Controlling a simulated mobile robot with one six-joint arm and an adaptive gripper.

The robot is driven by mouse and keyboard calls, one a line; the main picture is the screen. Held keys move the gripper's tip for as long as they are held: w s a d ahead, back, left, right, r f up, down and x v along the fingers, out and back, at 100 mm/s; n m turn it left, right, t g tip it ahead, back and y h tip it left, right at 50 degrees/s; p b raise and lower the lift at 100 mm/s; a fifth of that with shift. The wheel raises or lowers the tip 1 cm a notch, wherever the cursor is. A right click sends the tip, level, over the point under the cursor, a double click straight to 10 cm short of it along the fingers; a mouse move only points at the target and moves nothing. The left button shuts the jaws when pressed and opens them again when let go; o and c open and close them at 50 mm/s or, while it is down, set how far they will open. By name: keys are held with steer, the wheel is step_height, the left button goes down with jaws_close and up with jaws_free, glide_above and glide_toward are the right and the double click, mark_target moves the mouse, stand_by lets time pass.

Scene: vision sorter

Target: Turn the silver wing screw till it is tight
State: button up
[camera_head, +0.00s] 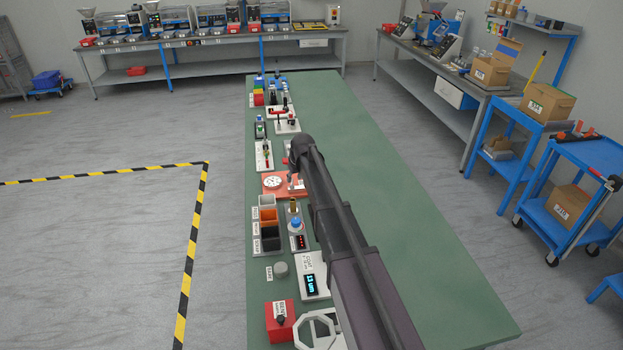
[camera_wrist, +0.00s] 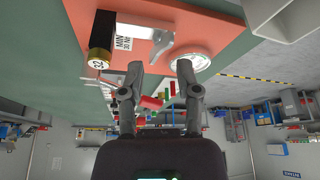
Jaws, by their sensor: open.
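The silver wing screw (camera_wrist: 166,50) shows in the wrist view, with its wings spread, on an orange-red base plate (camera_wrist: 205,18). My gripper (camera_wrist: 160,68) is open, its two dark fingers spread on either side of the screw's near end. Whether a finger touches the screw I cannot tell. A white round dial (camera_wrist: 195,62) lies just beyond the right finger. In the head view my arm reaches over the orange-red plate (camera_head: 268,190) and its dial (camera_head: 273,182), and mostly hides the screw there.
In the head view, bins (camera_head: 268,215) and a display unit (camera_head: 312,284) stand nearer on the green bench (camera_head: 420,240). The bench's right side is clear.

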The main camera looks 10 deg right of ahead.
steer(key=shift+p+v, duration=4.45)
steer(key=shift+v, duration=0.75)
steer(key=s+d+n+g+h+p, duration=0.1)
steer(key=s+n+g, duration=0.3)
steer(key=s+n, duration=0.7)
steer(key=shift+s+d+f, duration=0.2)
steer(key=shift+s+d, duration=0.35)
steer(key=shift+s, duration=0.4)
steer(key=shift+n, duration=0.3)
steer(key=s+d+m, duration=0.3)
steer(key=s+m, duration=1.2)
steer(key=s, duration=0.6)
steer(key=shift+s, duration=0.2)
steer(key=shift+d, duration=0.1)
